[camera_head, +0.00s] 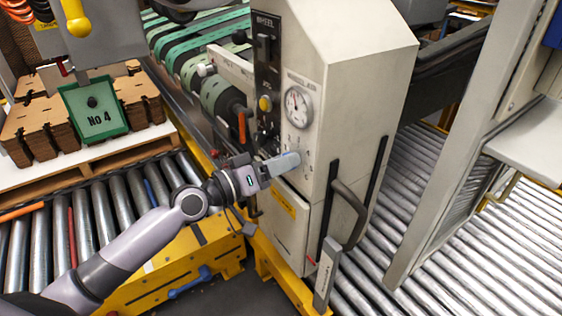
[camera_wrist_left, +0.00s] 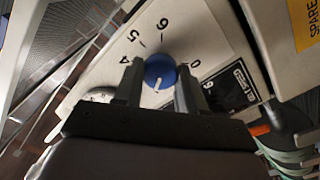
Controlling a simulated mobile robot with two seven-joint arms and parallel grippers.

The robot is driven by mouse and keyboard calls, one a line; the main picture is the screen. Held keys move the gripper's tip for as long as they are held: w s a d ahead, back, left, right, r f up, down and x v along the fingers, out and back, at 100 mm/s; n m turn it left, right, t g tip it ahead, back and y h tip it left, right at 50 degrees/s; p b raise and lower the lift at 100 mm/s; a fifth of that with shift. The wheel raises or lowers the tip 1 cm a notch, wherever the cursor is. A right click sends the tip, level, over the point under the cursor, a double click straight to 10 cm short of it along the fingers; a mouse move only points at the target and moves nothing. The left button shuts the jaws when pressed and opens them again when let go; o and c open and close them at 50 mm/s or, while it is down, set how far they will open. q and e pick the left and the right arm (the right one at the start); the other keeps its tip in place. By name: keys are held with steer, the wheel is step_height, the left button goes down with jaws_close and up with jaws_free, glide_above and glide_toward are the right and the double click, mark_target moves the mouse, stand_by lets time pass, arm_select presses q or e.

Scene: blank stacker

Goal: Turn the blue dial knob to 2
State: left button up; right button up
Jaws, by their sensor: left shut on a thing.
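The blue dial knob (camera_wrist_left: 160,69) sits on a pale panel in the left wrist view, with a white pointer line that points down and slightly left in that picture. Printed numerals 4, 5 and 6 (camera_wrist_left: 164,25) show beyond it and a 0 shows to its right. The numerals on the near side are hidden by my gripper. My left gripper (camera_head: 291,160) reaches the front of the cream machine cabinet (camera_head: 345,70), with a finger on each side of the knob, shut on it. The knob itself is hidden in the head view. My right gripper is not in view.
A round white gauge (camera_head: 298,106) is above my left gripper. A dark control strip with a yellow button (camera_head: 265,104) is to its left. A grey handle (camera_head: 350,214) juts out below right. Roller conveyors (camera_head: 480,255) lie on both sides.

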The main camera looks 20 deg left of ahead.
arm_select(q)
steer(key=shift+n, duration=1.4)
steer(key=o, duration=1.1)
steer(key=shift+c, duration=0.2)
steer(key=b+v, duration=0.1)
steer(key=v, duration=0.6)
